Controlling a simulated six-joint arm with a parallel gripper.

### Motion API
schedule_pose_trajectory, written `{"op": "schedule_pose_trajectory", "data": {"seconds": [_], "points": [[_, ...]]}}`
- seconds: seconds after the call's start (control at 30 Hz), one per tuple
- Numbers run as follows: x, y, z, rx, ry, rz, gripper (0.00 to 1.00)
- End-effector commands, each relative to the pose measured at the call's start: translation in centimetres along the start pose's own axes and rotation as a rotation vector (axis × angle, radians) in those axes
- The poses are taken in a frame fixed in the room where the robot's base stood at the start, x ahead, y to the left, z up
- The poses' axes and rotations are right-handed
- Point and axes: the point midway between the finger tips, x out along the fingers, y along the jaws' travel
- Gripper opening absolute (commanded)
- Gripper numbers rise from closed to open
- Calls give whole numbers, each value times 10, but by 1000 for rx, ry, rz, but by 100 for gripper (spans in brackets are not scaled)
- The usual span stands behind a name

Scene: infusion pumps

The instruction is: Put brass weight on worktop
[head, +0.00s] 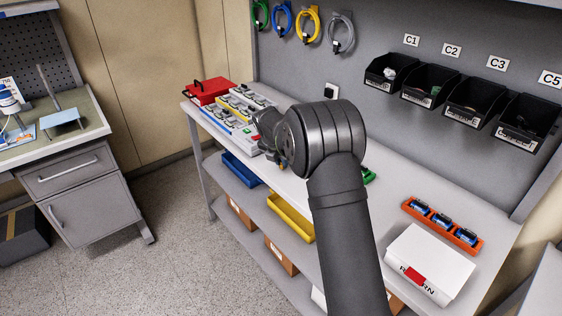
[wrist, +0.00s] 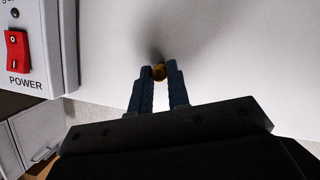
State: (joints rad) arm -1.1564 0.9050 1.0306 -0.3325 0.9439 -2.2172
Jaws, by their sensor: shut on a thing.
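The white worktop (wrist: 235,60) fills the area beyond and around the fingertips, with a dark shadow just past the weight. I cannot tell whether the weight touches the surface. In the head view my arm covers the middle of the worktop (head: 393,196), and the weight is not clearly visible there.
A pump panel with a red POWER switch (wrist: 17,52) stands left of my gripper. A red case (head: 208,91) sits at the worktop's far left end. An orange tray (head: 443,225) and a white box (head: 430,262) are at right. Black bins (head: 475,103) hang behind.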

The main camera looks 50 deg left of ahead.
Motion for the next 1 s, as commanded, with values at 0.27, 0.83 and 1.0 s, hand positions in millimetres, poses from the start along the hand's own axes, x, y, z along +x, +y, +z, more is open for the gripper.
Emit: {"op": "schedule_pose_trajectory", "data": {"seconds": [0.27,0.83,1.0], "points": [[2,0,-1,0,-2,1,0],[1,0,0,0,-2,2,38],[-24,1,0,0,-4,4,38]]}}
